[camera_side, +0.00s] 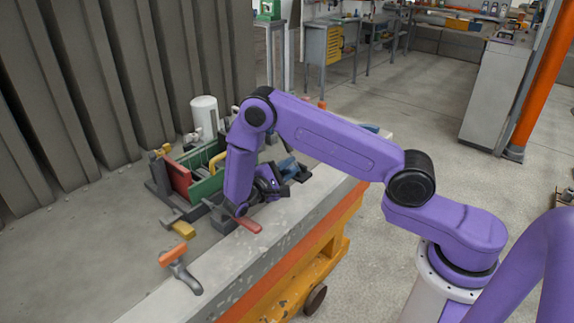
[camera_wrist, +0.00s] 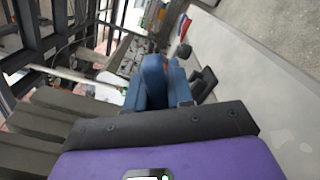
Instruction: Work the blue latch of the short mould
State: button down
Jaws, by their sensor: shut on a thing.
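The blue latch (camera_wrist: 154,82) stands large and close in front of my gripper (camera_wrist: 190,88) in the wrist view. In the side view my gripper (camera_side: 284,188) is low over the mould bench, at the near right end of the mould, with blue latch parts (camera_side: 291,166) beside it. The jaws are shut on the blue latch; the wrist and dark palm hide much of the grip. The mould's green side panel (camera_side: 207,186) and red panel (camera_side: 178,176) show left of my arm. I cannot tell where the short mould begins and ends.
A red handle (camera_side: 248,225), a yellow handle (camera_side: 184,229) and an orange-ended clamp (camera_side: 176,265) lie along the near side of the bench (camera_side: 222,267). A white cylinder (camera_side: 205,114) stands behind the mould. The bench's front strip is mostly clear.

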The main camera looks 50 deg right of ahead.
aim_at(282, 172)
jog(key=shift+a, duration=0.1)
jog(key=c, duration=1.1)
grip_release()
jog(key=shift+a, duration=0.5)
jog(key=a, duration=0.4)
jog(key=shift+a, duration=0.25)
jog(key=shift+d+r, duration=0.15)
jog(key=shift+r, duration=1.6)
jog(key=shift+d+r, duration=0.1)
jog(key=shift+r, duration=1.65)
